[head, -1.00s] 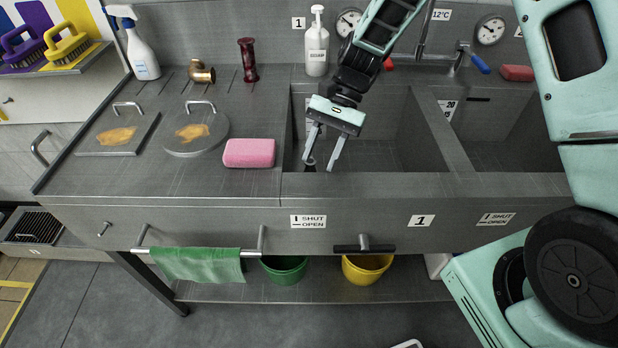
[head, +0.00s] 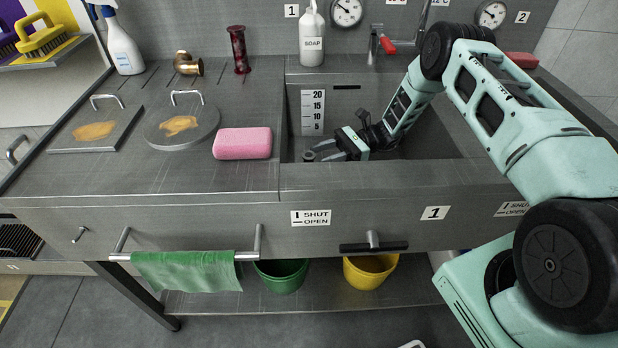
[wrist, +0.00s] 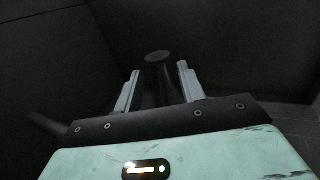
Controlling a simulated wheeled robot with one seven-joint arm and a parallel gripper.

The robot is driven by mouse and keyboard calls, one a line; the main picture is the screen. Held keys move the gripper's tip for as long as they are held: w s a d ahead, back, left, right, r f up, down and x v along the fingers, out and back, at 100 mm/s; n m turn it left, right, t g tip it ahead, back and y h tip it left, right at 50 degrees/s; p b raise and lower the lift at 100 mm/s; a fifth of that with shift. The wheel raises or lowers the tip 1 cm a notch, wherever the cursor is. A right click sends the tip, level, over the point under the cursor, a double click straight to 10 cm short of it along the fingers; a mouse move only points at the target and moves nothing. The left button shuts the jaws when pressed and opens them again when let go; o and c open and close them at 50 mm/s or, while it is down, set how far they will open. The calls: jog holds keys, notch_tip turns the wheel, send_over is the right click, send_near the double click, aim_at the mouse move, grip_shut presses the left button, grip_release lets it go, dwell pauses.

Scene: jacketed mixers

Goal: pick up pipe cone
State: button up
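A small grey round-topped piece (head: 309,156), perhaps the pipe cone, is low in the left sink basin, near its left front corner. My gripper (head: 323,151) reaches down into the basin from the right, its fingers pointing left toward this piece. In the wrist view, a dark post-like piece with a round end (wrist: 158,57) shows between and beyond the two spread fingers of my gripper (wrist: 157,72). I see gaps on both sides of it. The picture is dark, so its full shape and lower part are unclear.
Basin walls and the front rim (head: 400,175) surround my gripper. A pink sponge (head: 242,143), round lid (head: 182,138), brass elbow (head: 188,64) and dark red flanged piece (head: 239,50) are on the left counter. A soap bottle (head: 312,40) and red-handled tap (head: 386,45) stand behind.

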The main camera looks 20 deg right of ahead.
jog(key=a, duration=0.2)
jog(key=a+p, duration=0.1)
jog(key=a, duration=0.3)
jog(key=shift+s+a, duration=0.2)
jog(key=shift+s, duration=0.1)
grip_shut()
jog(key=shift+r, duration=0.1)
